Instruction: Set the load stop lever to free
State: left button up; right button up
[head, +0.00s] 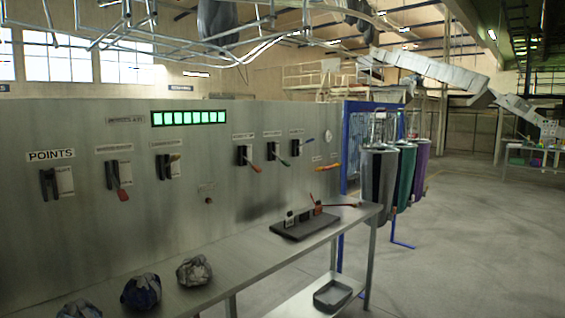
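A grey metal control panel (100,240) stands at the left, with several lever units on its face. Under the POINTS label (50,155) is a dark unit (49,184) with a white plate. To its right is a lever with a red handle (122,194) hanging down, then a lever unit (168,166) with an orange-brown handle. Further right are a red-handled lever (256,168), a green-handled lever (284,162) and a blue-handled lever (308,141) pointing up right. The other labels are too small to read, so I cannot tell which is the load stop lever. Neither gripper is in view.
A metal bench (255,262) runs along the panel, bearing wrapped bundles (194,271) and a dark device (303,225). A grey tray (333,295) sits on its lower shelf. Sling bags (379,180) hang beyond the panel's right end. Open floor (480,250) lies at right.

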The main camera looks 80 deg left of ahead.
aim_at(175, 157)
jog(key=u, duration=3.2)
